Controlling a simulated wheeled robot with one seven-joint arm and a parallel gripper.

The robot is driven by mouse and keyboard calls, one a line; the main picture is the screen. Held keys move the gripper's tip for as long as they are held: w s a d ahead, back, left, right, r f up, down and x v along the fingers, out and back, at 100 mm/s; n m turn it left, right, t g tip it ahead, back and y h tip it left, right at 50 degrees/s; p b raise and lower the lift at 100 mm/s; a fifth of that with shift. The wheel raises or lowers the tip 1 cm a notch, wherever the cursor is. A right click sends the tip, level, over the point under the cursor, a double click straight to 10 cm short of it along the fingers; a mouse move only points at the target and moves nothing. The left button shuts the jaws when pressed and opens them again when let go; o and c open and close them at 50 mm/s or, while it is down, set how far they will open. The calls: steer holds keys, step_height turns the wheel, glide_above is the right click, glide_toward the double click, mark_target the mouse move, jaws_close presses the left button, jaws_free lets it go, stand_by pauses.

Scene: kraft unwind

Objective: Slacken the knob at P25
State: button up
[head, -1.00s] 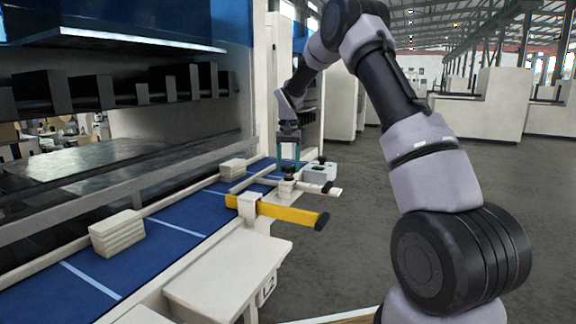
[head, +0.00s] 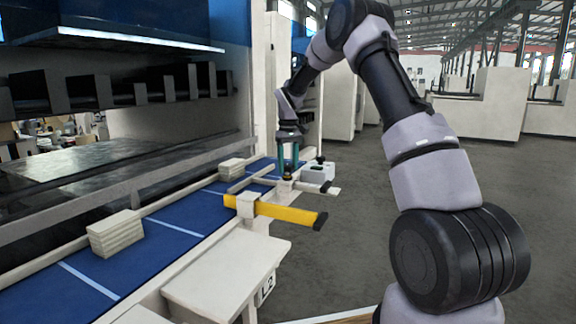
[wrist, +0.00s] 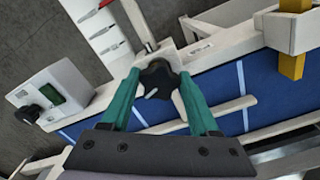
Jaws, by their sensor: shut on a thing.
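A black lobed knob (wrist: 158,80) sits on a pale bracket in the wrist view, between the two teal fingers of my gripper (wrist: 159,88). The fingers are shut on it from both sides. In the head view my gripper (head: 288,172) points down over the blue bed, and the knob is a small dark shape (head: 288,177) between the fingertips, partly hidden. No P25 label is readable.
A white box (wrist: 62,95) with a green display and black knob stands beside the bracket. A yellow bar (head: 290,213) juts out nearer me. Stacked pale blocks (head: 116,234) lie on the blue bed (head: 178,236). Open floor lies to the right.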

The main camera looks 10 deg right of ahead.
mark_target(288, 166)
steer(key=shift+s+f, duration=0.1)
steer(key=shift+f, duration=0.15)
stand_by(0.3)
steer(key=o, duration=1.4)
steer(key=shift+r, duration=0.1)
steer(key=shift+r, duration=0.1)
step_height(288, 166, up, 11)
steer(key=shift+f, duration=0.2)
